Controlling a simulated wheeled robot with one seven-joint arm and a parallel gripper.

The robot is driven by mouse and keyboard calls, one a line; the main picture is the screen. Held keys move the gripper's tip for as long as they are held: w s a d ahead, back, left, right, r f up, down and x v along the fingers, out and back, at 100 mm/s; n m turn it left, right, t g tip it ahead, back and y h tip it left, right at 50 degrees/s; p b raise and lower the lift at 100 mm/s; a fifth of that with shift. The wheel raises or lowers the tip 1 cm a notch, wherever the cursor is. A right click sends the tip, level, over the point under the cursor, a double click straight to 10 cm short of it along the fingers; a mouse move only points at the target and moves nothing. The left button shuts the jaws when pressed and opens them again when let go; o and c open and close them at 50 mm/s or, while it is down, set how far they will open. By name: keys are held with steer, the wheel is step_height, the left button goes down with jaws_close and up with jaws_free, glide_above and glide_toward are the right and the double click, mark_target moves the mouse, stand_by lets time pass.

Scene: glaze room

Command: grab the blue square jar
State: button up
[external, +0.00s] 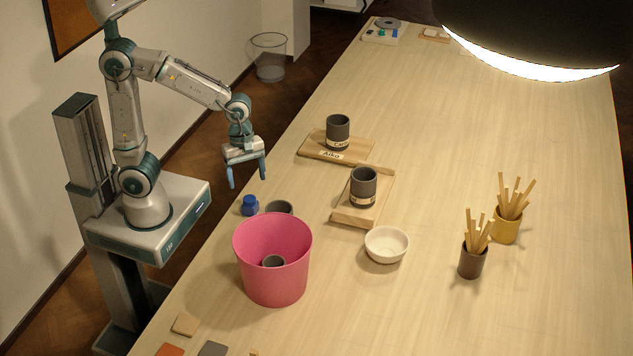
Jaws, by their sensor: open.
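The small blue jar (250,205) stands on the table near its left edge, behind the pink bucket and to the left of a grey cup. It looks upright, with a narrower top. My gripper (247,184) is open and empty, pointing down. In the external view it appears just above the blue jar, apart from it. How high it is over the table is hard to tell from this one view.
A pink bucket (272,277) with a grey cup inside and a grey cup (279,207) crowd the jar. Wooden boards (336,149) with dark cups, a white bowl (386,245) and stick holders (473,260) stand to the right. A dark lamp (540,30) hangs at the upper right.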

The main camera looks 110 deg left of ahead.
mark_target(249, 198)
steer(key=f, duration=0.8)
steer(key=shift+w+d, duration=0.4)
steer(key=c, duration=1.1)
